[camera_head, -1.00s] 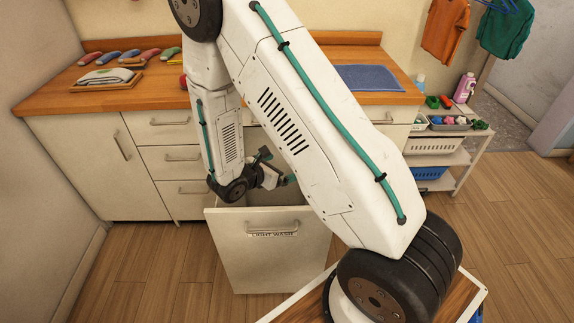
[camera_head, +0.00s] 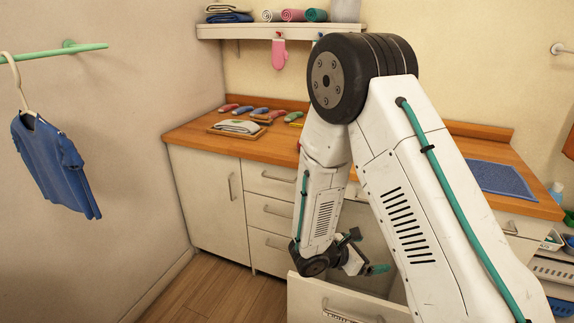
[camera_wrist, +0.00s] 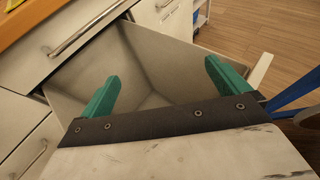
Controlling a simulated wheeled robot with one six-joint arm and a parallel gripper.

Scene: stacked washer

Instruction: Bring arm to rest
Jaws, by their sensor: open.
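My gripper (camera_head: 376,269) is low at the end of my folded white arm, just above the open pull-out bin drawer (camera_head: 335,306) in the head view. In the wrist view, the two green fingers of my gripper (camera_wrist: 160,85) stand wide apart with nothing between them. Behind the fingers lies the grey inside of the open drawer (camera_wrist: 150,60), which looks empty where it shows. My arm hides much of the drawer in the head view.
A wooden counter (camera_head: 200,142) runs over white cabinets, with a folded cloth (camera_head: 236,127) on a tray. A blue mat (camera_head: 500,180) lies at right. A blue shirt (camera_head: 52,165) hangs at left. A wall shelf (camera_head: 250,31) is above. Floor (camera_head: 205,298) shows at lower left.

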